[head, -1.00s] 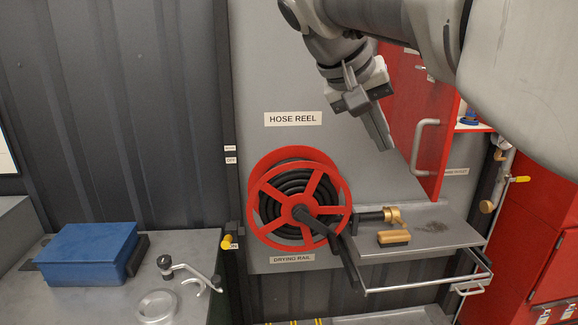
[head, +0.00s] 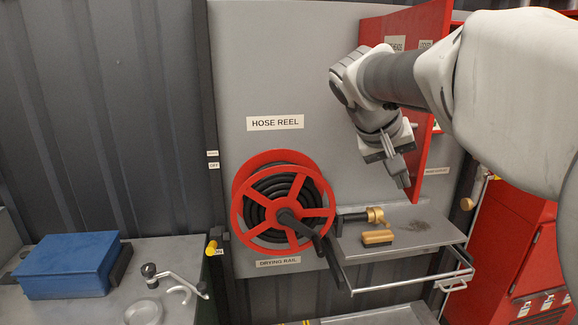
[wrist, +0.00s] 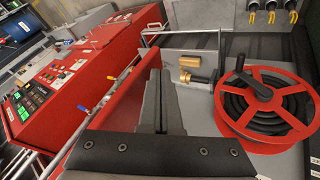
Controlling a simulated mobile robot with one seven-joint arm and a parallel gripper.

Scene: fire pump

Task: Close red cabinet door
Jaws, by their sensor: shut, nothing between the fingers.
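The red cabinet door (head: 437,160) stands open, swung out from the grey wall, at the upper right of the head view. My gripper (head: 404,184) is shut and empty, pointing down at the door's lower left side. My arm covers much of the door and the cabinet interior, and the door handle cannot be made out. In the wrist view the shut fingers (wrist: 158,95) lie in front of or beside the red door panel (wrist: 118,93). I cannot tell whether they touch it.
A red hose reel (head: 283,207) is on the wall to the left. Below the door a grey shelf (head: 440,217) holds a brass nozzle (head: 375,215) and a wooden block (head: 377,237), with a drying rail (head: 400,281) in front. A red control console (wrist: 68,80) stands nearby.

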